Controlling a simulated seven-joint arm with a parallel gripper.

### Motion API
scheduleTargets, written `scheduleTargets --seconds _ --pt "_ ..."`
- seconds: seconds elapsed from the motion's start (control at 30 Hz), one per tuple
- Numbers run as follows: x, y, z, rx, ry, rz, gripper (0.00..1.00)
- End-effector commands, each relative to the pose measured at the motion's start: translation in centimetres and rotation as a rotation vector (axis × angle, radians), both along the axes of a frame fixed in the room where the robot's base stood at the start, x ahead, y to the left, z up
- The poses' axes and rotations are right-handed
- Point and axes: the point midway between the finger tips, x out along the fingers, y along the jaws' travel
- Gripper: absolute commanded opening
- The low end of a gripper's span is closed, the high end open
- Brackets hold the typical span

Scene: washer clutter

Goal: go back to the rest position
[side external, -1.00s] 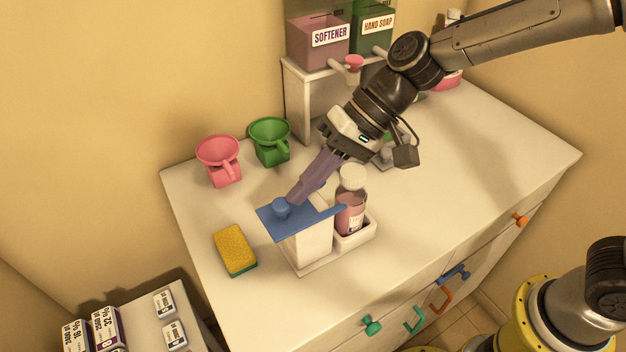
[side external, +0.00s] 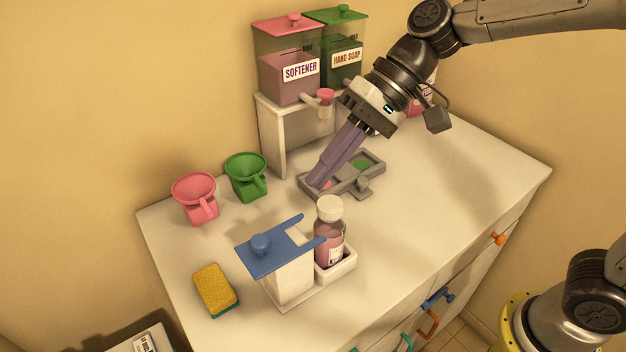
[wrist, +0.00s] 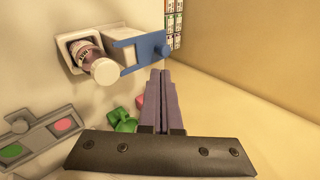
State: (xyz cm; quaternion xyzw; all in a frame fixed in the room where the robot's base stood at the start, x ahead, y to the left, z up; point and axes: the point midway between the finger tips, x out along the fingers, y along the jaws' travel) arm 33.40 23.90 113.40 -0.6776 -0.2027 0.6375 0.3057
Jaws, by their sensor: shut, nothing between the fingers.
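My gripper (side external: 318,182) is shut and empty, its long purple-grey fingers pointing down and left above the counter. It also shows shut in the wrist view (wrist: 162,74). In the side view its tips overlap the grey tray with pink and green discs (side external: 345,187); I cannot tell the exact height. The white box with a blue lid plate and knob (side external: 260,246) stands in front of the gripper, apart from it. The pink bottle with a white cap (side external: 330,235) stands upright in the white holder beside that box.
A pink funnel cup (side external: 197,200) and a green one (side external: 247,178) stand at the back left. A yellow sponge (side external: 215,288) lies at the front left. Softener (side external: 290,75) and hand soap (side external: 342,62) dispensers stand on a white stand behind. The counter's right part is clear.

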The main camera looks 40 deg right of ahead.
Motion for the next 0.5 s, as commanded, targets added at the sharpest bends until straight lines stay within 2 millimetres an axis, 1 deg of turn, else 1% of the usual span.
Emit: scheduleTargets --seconds 0.27,0.33,0.37,0.43,0.47,0.5 --pt "0.0 0.0 0.1 0.0 -0.001 -0.001 0.0" --pt "0.2 -0.4 0.3 0.002 -0.007 -0.01 0.0" --pt "0.2 -0.6 0.7 0.005 -0.017 -0.016 0.0" --pt "0.1 -1.5 2.2 0.015 -0.055 -0.036 0.0" --pt "-0.2 -2.1 2.9 0.016 -0.074 -0.048 0.0" --pt "-0.9 -3.1 3.6 0.007 -0.101 -0.061 0.0"
